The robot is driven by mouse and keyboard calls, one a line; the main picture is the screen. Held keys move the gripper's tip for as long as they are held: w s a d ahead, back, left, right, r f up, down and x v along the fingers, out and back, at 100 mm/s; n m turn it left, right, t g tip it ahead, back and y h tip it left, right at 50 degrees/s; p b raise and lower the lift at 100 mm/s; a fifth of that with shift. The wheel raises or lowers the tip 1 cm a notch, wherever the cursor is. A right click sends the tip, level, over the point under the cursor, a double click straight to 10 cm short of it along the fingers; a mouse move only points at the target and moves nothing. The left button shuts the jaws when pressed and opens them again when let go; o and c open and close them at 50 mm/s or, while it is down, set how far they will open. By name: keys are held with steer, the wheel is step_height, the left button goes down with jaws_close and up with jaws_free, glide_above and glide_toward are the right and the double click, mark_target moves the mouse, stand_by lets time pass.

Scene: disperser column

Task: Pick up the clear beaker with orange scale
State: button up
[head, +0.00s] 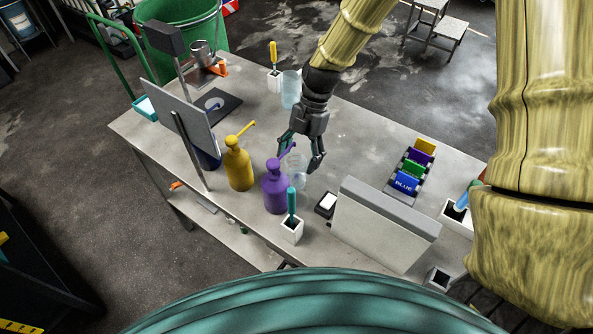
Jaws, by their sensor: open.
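A small clear beaker (297,179) stands upright on the grey table, just right of the purple pump bottle. My gripper (300,166) points down over it, fingers open, one on each side of the beaker. I cannot tell whether the fingers touch it. A second clear, bluish vessel (291,88) stands farther back, partly hidden behind my gripper's wrist. No orange scale can be made out on either at this size.
The purple pump bottle (275,188) stands close left of my gripper, its spout reaching near the left finger. A yellow pump bottle (238,165), a white holder (292,230) and a grey panel box (385,226) are nearby. The table is clear between gripper and colored block rack (402,189).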

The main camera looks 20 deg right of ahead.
mark_target(296, 164)
steer(key=shift+w+a+f+p, duration=0.1)
steer(key=shift+a+f+p, duration=0.15)
steer(key=shift+f, duration=0.5)
steer(key=shift+a+f+p, duration=0.15)
steer(key=shift+a+f, duration=0.05)
steer(key=shift+f, duration=0.55)
steer(key=shift+s+r, duration=0.1)
steer(key=shift+s, duration=0.15)
steer(key=shift+w, duration=0.1)
steer(key=shift+c, duration=1)
steer(key=c, duration=1)
steer(key=shift+c, duration=0.2)
steer(key=shift+r, duration=0.2)
steer(key=shift+r+b, duration=0.9)
steer(key=shift+r, duration=0.3)
steer(key=shift+w+d+r, duration=0.1)
steer(key=shift+w+r, duration=0.05)
steer(key=shift+r, duration=0.1)
steer(key=w+d+b, duration=0.5)
steer(key=w+d, duration=0.5)
steer(key=d, duration=0.3)
steer(key=shift+w+d, duration=0.3)
steer(key=shift+d, duration=0.1)
